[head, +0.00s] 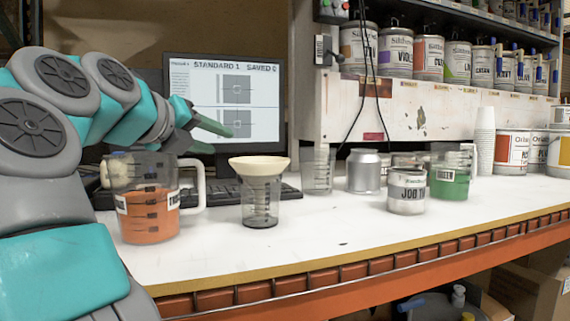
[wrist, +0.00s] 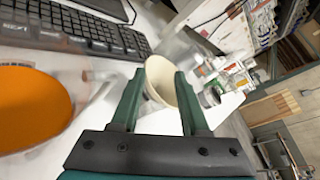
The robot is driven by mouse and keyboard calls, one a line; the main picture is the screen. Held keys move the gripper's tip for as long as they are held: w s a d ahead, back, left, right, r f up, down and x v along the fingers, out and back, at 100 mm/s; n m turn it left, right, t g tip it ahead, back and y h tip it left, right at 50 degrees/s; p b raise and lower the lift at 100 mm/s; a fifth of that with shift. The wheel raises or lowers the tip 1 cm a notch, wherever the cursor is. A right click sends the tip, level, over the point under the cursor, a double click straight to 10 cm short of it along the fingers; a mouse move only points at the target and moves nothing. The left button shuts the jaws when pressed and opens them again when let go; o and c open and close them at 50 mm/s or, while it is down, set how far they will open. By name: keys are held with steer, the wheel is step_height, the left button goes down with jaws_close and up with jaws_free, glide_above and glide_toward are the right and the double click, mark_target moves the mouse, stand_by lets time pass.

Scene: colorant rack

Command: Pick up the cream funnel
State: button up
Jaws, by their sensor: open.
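The cream funnel (head: 260,165) sits upright in the mouth of a clear graduated cup (head: 262,207) on the white bench, in the head view. Its wide rim is at the top, and its lower part is inside the cup. My gripper (head: 226,140) is open and empty, above and to the left of the funnel in the head view. In the wrist view the cream funnel (wrist: 160,82) shows between the two green fingers of my gripper (wrist: 158,76), beyond the fingertips. I see no contact between the fingers and the funnel.
A clear jug with orange liquid (head: 150,228) stands left of the funnel. A keyboard (head: 225,190) and a monitor (head: 236,75) are behind. An empty clear beaker (head: 318,172) and grey tins (head: 364,171) stand to the right. The bench front (head: 300,240) is clear.

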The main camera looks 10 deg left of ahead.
mark_target(233, 159)
steer(key=shift+g, duration=0.4)
steer(key=w+f, duration=0.1)
steer(key=w, duration=0.1)
steer(key=w+d+f, duration=0.1)
steer(key=w+f, duration=0.2)
steer(key=w, duration=0.1)
steer(key=shift+w+d+f, duration=0.2)
steer(key=shift+w+f, duration=0.05)
steer(key=shift+f, duration=0.15)
steer(key=shift+c, duration=0.2)
jaws_close()
